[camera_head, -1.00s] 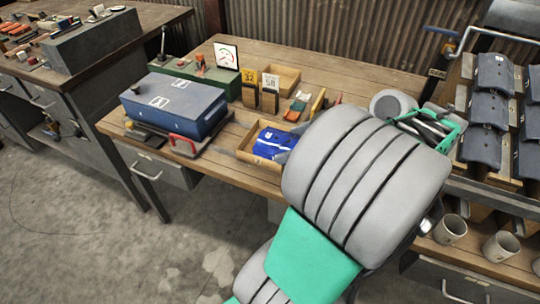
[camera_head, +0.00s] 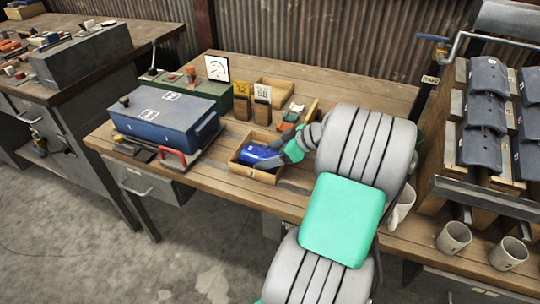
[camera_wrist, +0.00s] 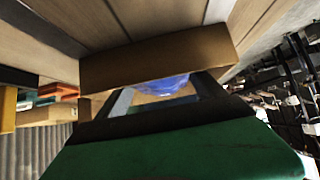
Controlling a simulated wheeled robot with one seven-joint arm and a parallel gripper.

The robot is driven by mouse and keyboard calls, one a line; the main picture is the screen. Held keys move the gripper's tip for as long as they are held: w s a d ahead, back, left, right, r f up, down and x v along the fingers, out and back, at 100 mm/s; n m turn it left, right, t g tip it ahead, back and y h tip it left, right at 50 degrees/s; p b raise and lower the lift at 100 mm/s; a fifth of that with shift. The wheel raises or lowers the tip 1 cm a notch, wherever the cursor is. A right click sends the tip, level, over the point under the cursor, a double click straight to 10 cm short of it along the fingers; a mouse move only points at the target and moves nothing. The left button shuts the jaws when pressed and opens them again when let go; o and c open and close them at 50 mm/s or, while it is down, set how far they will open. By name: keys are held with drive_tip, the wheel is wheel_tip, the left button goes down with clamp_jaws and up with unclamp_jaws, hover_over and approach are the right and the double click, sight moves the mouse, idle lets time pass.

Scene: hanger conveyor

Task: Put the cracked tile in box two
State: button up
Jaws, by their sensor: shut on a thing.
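A blue item with a small white mark (camera_head: 258,156) sits in a small open wooden box (camera_head: 241,171) near the bench's front edge. My gripper (camera_head: 274,158) reaches down into this box from the right and is shut on the blue item. In the wrist view the blue item (camera_wrist: 165,86) shows between the fingers, behind the box wall (camera_wrist: 150,62). Dark grey-blue tiles (camera_head: 480,148) hang in rows on a rack at the right; I cannot tell a crack on any. A second open wooden box (camera_head: 276,90) stands farther back.
Mugs (camera_head: 453,237) stand below the rack. Bare bench lies at the back right.

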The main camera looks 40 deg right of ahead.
drive_tip(key=o, duration=1.1)
drive_tip(key=shift+f, duration=0.1)
drive_tip(key=o, duration=0.5)
drive_tip(key=shift+s+d+r, duration=0.1)
drive_tip(key=shift+s+r, duration=0.05)
drive_tip(key=shift+r, duration=0.3)
drive_tip(key=p+v, duration=0.2)
drive_tip(key=v, duration=0.9)
drive_tip(key=shift+s+d, duration=0.15)
drive_tip(key=shift+s, duration=0.1)
